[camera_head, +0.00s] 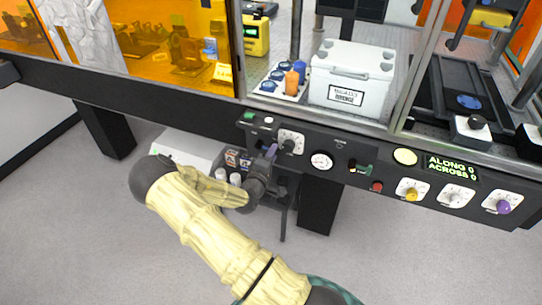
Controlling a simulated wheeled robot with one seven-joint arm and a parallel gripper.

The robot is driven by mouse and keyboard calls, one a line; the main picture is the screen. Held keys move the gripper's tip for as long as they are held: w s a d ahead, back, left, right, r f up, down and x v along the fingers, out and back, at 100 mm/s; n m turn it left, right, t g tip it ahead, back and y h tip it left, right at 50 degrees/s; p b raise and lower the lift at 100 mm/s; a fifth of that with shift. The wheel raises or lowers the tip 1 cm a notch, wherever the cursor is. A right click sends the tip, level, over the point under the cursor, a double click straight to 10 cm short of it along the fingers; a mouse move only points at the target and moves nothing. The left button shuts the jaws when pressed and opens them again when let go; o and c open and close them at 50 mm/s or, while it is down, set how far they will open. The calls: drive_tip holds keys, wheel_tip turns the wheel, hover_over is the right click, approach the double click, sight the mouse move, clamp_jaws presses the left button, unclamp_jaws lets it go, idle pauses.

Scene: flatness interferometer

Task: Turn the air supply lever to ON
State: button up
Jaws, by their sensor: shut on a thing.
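The air supply lever (271,150) appears as a small blue-purple handle at the left part of the black front panel, beside a white plate (291,141) with a dark hub. The plate's lettering is too small to read. My gripper (267,162) is dark and reaches up to the panel from below. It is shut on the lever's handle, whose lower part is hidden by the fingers. A round white pressure gauge (322,161) sits just right of the plate; its needle reading cannot be made out.
Right along the panel are a green-marked switch (361,168), a red button (377,187), a lit display (452,168) and several knobs. A white box (350,78) stands on the bench above. Below the panel are a black leg (317,205) and white containers (228,178).

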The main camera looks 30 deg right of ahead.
drive_tip(key=shift+r+n, duration=0.2)
drive_tip(key=shift+n, duration=0.3)
drive_tip(key=o, duration=1)
drive_tip(key=shift+a, duration=0.1)
drive_tip(key=v, duration=1.7)
drive_tip(key=shift+s+a+b, duration=0.1)
drive_tip(key=shift+s+b, duration=0.1)
drive_tip(key=shift+b, duration=0.2)
